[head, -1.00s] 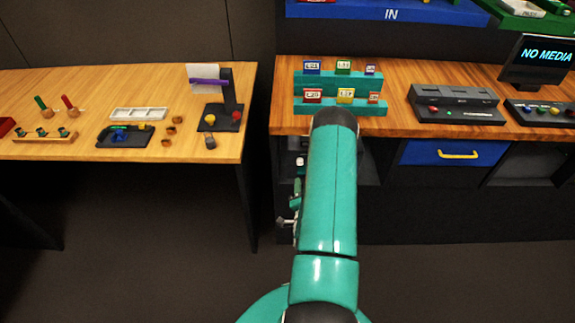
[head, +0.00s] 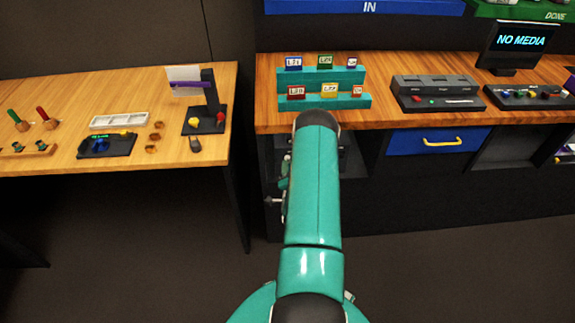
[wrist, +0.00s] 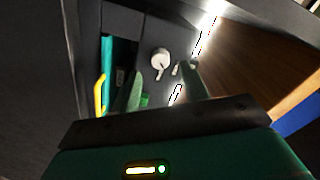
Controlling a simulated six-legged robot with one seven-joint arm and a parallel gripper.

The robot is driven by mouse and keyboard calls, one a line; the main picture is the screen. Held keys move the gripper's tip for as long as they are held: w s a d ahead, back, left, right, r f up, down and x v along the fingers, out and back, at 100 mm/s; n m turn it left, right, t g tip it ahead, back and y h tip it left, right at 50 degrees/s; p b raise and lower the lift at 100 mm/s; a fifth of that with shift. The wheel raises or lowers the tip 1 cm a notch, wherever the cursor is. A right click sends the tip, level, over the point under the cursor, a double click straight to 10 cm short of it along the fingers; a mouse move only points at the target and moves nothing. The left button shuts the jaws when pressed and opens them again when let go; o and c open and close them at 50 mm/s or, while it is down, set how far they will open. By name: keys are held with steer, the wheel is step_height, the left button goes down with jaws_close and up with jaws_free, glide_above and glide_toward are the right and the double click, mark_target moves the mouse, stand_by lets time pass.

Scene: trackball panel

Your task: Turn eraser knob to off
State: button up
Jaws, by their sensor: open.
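A round white knob (wrist: 160,58) with a short pointer sits on a dark grey panel (wrist: 135,22) in the wrist view. No label on it can be read, so I cannot tell for sure that it is the eraser knob. My gripper (wrist: 161,72) is open, with one green finger to the left of the knob and the other to its right. Whether the fingers touch the knob is not clear. A smaller pale part shows by the right fingertip. In the head view my arm hides most of my gripper.
A yellow handle (wrist: 100,95) is at the left of the wrist view. In the head view, a wooden bench (head: 385,121) carries teal racks of labelled cards (head: 322,101) and dark devices (head: 436,93). A blue drawer (head: 405,143) is under it. A second table (head: 60,90) stands left.

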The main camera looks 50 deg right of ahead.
steer(key=shift+x, duration=1.6)
jaws_close()
steer(key=shift+w+a+n, duration=0.1)
steer(key=shift+n, duration=0.2)
steer(key=n, duration=0.8)
steer(key=shift+n, duration=0.3)
